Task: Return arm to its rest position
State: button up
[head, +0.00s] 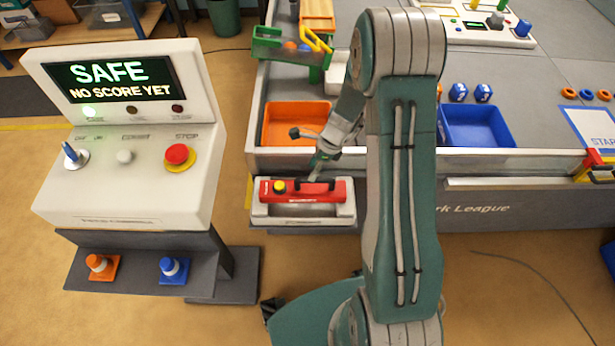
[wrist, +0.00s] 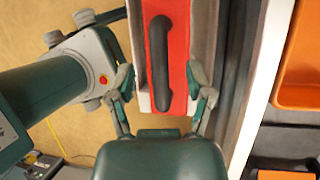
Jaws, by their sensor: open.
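My gripper (head: 318,167) is just above a red block (head: 328,194) with a dark handle and a yellow button. The block sits in a pale cradle (head: 300,222) at the table's front edge. In the wrist view, my open gripper (wrist: 161,78) has one finger on each side of the red block's (wrist: 181,50) dark handle (wrist: 160,60). Clear gaps show between the fingers and the handle. My arm is bent, with its upper link upright in the head view and the forearm reaching down to the left. It hides part of the table.
An orange bin (head: 296,112) and a blue bin (head: 476,125) are on the table. Open floor (head: 510,280) lies at front right.

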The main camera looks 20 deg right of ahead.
notch_tip(320, 180, up, 16)
jog(key=s+n+t+h, duration=0.1)
jog(key=s+n, duration=0.2)
jog(key=n, duration=0.2)
jog(key=s+a+r+n+t+h, duration=0.3)
jog(key=s+r+n+t+h, duration=0.1)
jog(key=s+r+n, duration=1.1)
jog(key=s+n+t, duration=0.1)
jog(key=s+n, duration=0.1)
jog(key=shift+s+r, duration=0.25)
jog(key=shift+s, duration=0.15)
dwell(1.0)
